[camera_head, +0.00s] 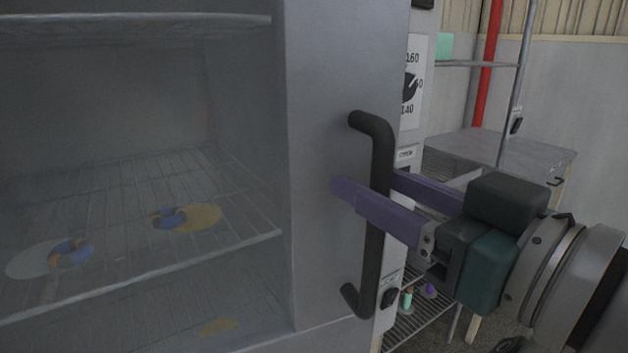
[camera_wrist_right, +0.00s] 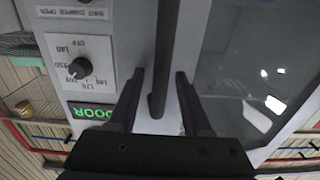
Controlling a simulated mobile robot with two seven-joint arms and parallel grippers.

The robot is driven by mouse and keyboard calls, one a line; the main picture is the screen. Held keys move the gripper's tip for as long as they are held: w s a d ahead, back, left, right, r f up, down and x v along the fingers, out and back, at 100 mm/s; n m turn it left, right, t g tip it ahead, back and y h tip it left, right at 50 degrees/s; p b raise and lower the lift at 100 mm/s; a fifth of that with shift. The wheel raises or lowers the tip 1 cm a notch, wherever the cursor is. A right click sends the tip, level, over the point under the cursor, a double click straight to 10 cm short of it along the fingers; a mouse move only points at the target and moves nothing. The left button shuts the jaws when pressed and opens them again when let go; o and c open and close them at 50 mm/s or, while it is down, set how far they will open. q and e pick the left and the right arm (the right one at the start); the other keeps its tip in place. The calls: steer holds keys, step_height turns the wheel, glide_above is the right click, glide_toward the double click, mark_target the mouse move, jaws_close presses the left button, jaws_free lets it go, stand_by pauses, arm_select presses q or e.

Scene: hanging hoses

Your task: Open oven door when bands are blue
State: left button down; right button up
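The oven door (camera_head: 340,50) appears closed; its large window shows wire shelves inside. Two ring-shaped bands, left (camera_head: 70,253) and right (camera_head: 169,218), lie on a shelf behind the glass. The dark vertical door handle (camera_head: 372,255) also shows in the right wrist view (camera_wrist_right: 166,45). My right gripper (camera_head: 375,200) has its purple fingers on either side of the handle. In the wrist view the fingers (camera_wrist_right: 158,80) are apart, with gaps on both sides of the bar. My left gripper is out of view.
A control panel with a dial (camera_head: 409,87) sits right of the door; a green lit display (camera_wrist_right: 91,111) shows in the wrist view. A grey-topped table (camera_head: 500,150), a red pipe (camera_head: 487,70) and a low wire rack (camera_head: 425,318) stand at the right.

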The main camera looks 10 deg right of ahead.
jaws_close()
stand_by(1.2)
